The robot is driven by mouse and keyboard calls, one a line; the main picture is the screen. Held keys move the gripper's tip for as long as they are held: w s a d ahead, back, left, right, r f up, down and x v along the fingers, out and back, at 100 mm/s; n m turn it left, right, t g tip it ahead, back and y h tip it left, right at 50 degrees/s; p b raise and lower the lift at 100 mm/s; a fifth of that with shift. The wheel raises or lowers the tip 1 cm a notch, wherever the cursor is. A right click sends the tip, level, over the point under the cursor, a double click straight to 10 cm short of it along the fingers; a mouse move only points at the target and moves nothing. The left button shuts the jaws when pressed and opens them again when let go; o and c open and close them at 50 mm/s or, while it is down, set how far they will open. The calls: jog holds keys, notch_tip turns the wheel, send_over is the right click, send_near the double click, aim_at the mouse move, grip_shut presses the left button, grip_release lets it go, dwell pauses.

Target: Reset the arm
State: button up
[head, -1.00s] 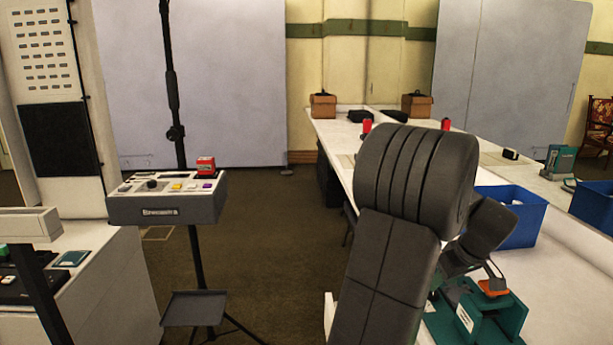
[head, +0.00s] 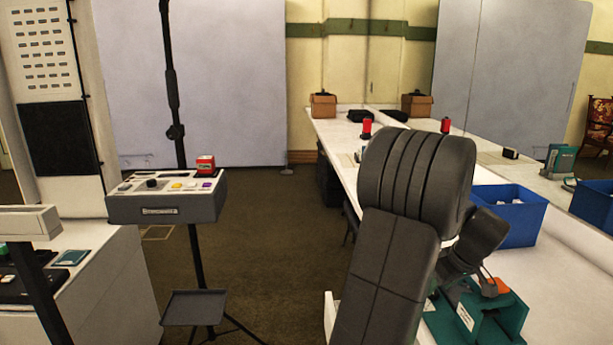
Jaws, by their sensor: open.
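My arm rises in the front right of the head view and bends down over the long white table (head: 336,137). My gripper (head: 487,276) is open, low behind my wrist, and only a small part of it shows. It is right beside an orange piece (head: 499,286) on a teal device (head: 508,318) with a white label. I cannot tell whether the gripper touches the orange piece. My arm hides part of the device and table.
A blue bin (head: 522,222) stands on the table behind my wrist. At left, a control box (head: 165,206) with a red button (head: 205,163) sits on a stand above a small tray (head: 193,306). Open floor (head: 265,260) lies between stand and table.

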jog(key=shift+x, duration=1.1)
jog(key=shift+a+m+h+p, duration=0.1)
jog(key=shift+m+h+p, duration=0.35)
jog(key=shift+m, duration=0.45)
jog(key=shift+a+m+h+p, duration=0.1)
jog(key=shift+m+h+p, duration=0.4)
jog(key=shift+m, duration=0.8)
jog(key=shift+a+m+h+p, duration=0.1)
jog(key=shift+m+h+p, duration=0.35)
jog(key=shift+m, duration=0.85)
jog(key=shift+f+m+h, duration=0.1)
jog(key=shift+m+h, duration=0.3)
jog(key=shift+m, duration=0.7)
jog(key=shift+w+a+m+g+h+b, duration=0.1)
jog(key=shift+m+g+h+b, duration=0.3)
jog(key=shift+m+b, duration=0.8)
jog(key=shift+m, duration=0.3)
jog(key=p+v, duration=0.1)
jog(key=v, duration=0.3)
jog(key=shift+r, duration=0.3)
jog(key=shift+a+r, duration=0.1)
jog(key=shift+r, duration=0.05)
jog(key=shift+s, duration=0.2)
